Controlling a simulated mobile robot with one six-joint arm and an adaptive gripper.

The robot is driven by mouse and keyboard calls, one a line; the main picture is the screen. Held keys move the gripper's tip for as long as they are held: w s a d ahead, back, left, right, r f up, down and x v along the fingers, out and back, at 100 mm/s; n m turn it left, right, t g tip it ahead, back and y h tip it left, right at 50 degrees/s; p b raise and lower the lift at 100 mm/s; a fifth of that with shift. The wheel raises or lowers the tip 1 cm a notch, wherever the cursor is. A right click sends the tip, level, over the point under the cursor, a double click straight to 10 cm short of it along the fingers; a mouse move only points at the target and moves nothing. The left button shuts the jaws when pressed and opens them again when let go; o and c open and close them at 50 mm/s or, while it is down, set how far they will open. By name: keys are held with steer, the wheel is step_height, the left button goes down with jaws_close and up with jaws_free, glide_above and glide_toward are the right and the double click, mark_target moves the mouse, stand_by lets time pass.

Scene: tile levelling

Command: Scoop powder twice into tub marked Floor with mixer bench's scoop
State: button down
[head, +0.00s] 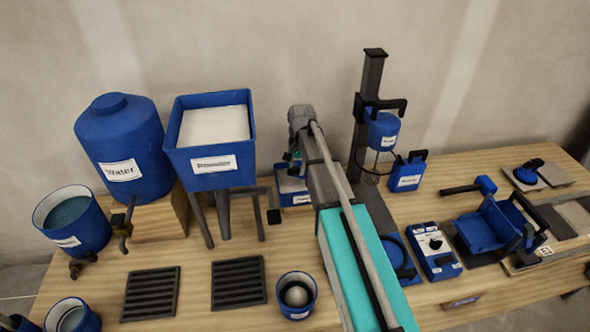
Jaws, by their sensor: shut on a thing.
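The blue square Powder hopper (180,158), full of white powder, stands on legs at the back left. Behind my arm is a small blue container (283,200) with pale contents and a label too small to read. My gripper (294,163) is at the far end of my arm, low over this container and right of the hopper. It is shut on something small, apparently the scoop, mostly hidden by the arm. Whether the scoop holds powder cannot be seen.
A blue Water tank (121,150) and open buckets (75,228) stand left. Dark slotted racks (238,283) and a round tub (297,308) lie in front. The mixer stand (369,100) rises close right of my arm. A control box (434,250) and blue tools fill the right.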

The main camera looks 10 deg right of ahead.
steer(key=shift+r+p, duration=2.05)
steer(key=shift+r, duration=0.3)
steer(key=shift+s+r+t+h+p, duration=0.1)
steer(key=shift+r+t+h+p, duration=0.2)
steer(key=shift+t, duration=0.3)
steer(key=shift+s+r+t+h+p, duration=0.15)
steer(key=shift+t+h+p, duration=0.25)
steer(key=shift+t, duration=0.2)
steer(key=shift+r+t+h, duration=0.35)
steer(key=shift+t+h, duration=0.25)
steer(key=shift+t, duration=0.4)
steer(key=shift+w+r+t+h, duration=0.15)
steer(key=shift+w+t+h, duration=0.15)
steer(key=shift+t, duration=0.2)
steer(key=shift+s, duration=0.25)
